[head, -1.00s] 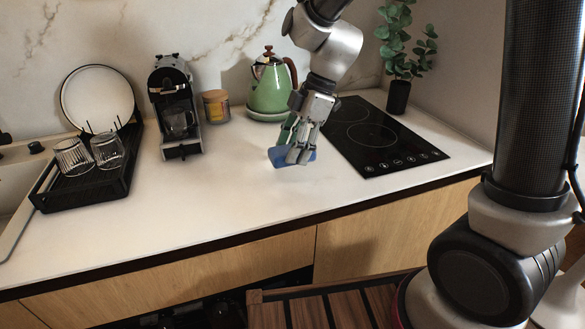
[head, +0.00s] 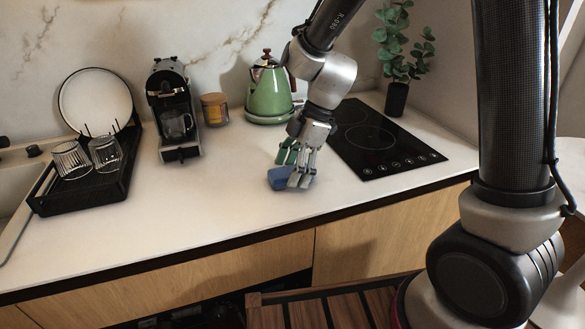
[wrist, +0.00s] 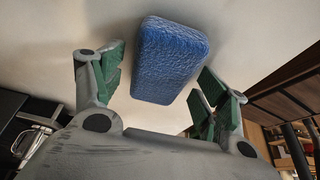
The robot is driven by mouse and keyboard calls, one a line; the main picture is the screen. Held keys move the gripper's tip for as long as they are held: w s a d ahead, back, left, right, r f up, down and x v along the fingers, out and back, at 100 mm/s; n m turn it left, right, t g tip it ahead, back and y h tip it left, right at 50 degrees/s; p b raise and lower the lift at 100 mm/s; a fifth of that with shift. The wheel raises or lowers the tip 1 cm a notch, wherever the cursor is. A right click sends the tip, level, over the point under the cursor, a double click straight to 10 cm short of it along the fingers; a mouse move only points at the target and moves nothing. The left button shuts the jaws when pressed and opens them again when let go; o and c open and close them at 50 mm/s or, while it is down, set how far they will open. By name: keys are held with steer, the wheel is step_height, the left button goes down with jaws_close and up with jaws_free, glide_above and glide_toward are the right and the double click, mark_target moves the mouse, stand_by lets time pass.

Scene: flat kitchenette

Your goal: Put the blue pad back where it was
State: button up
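The blue pad (head: 279,179) lies on the white countertop, left of the black cooktop and in front of the green kettle. My gripper (head: 293,174) is low over the counter, its fingers just right of and partly in front of the pad. In the wrist view, the rough-surfaced pad (wrist: 170,60) shows beyond and between the spread green-lined fingers (wrist: 165,85). Gaps show between the pad and both fingers. My gripper is open and holds nothing. The pad's right end is partly hidden by the fingers in the head view.
The cooktop (head: 385,138) lies close on the right, with a potted plant (head: 397,98) behind. The green kettle (head: 268,95), a jar (head: 215,110) and a coffee machine (head: 174,112) stand along the wall. A black dish rack (head: 85,190) is at left. The front counter is clear.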

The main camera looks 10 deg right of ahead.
steer(key=s+v, duration=0.1)
steer(key=v, duration=1.1)
steer(key=s+d+r+m+t+h, duration=0.2)
steer(key=s+d+m, duration=0.6)
steer(key=d+m, duration=0.2)
steer(key=s+d+r+m+t+h, duration=0.2)
steer(key=s+d+r+m+t, duration=0.1)
steer(key=s+d+m, duration=0.5)
steer(key=d+m, duration=0.2)
steer(key=d, duration=0.2)
steer(key=shift+s+d+r, duration=0.25)
steer(key=shift+s+d, duration=0.05)
steer(key=shift+d, duration=0.05)
